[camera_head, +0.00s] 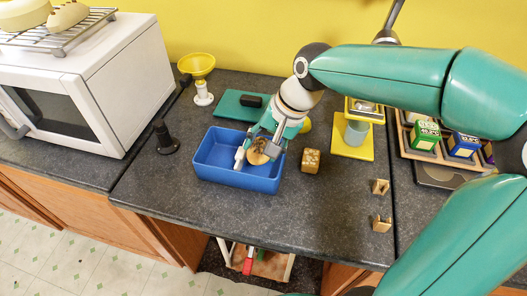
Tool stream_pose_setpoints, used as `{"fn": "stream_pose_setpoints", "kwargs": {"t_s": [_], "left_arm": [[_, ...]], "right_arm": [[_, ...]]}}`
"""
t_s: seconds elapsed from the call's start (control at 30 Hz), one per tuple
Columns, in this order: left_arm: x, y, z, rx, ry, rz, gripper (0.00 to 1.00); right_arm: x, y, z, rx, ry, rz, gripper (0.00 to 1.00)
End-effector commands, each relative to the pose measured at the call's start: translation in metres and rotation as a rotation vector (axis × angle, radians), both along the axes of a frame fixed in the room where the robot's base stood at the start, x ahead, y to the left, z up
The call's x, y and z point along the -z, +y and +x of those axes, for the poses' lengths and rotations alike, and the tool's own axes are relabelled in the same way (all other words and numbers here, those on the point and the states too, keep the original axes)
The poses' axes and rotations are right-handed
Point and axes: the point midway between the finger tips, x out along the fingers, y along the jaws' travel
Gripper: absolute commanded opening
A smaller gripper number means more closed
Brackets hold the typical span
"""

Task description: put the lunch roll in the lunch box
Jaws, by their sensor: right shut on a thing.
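The blue lunch box (212,175) is an open rectangular tub in the middle of the dark counter. My right gripper (257,155) reaches down over its right part from the upper right. It is shut on a small tan-brown lunch roll (258,158), partly hidden by the fingers. The roll is over or within the opening; I cannot tell whether it touches the floor of the box. My left gripper is not in view.
A brown block (311,161) stands close right of the box, with a yellow stand (352,143) behind it. A teal board (232,104) lies behind. A black stand (165,138) and a white microwave (110,85) are left. Two small wooden brackets (381,205) lie front right.

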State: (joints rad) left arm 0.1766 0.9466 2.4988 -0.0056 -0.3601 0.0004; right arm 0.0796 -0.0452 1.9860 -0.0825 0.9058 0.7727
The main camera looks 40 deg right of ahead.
Motion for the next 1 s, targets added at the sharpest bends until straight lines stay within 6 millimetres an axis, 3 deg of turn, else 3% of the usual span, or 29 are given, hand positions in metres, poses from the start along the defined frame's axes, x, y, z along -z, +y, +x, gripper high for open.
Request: {"fn": "stream_pose_setpoints", "kwargs": {"t_s": [0.17, 0.87, 0.9, 1.0], "left_arm": [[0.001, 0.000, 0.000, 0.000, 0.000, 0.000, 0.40], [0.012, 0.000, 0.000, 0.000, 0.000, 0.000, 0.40], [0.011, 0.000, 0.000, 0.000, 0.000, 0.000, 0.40], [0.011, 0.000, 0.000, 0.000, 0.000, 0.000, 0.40]], "right_arm": [[0.022, 0.000, 0.000, 0.001, 0.002, 0.001, 0.16], [0.035, 0.000, 0.000, 0.001, 0.000, 0.000, 0.16], [0.034, 0.000, 0.000, 0.001, 0.000, 0.000, 0.55], [0.034, 0.000, 0.000, 0.001, 0.000, 0.000, 0.72]]}}
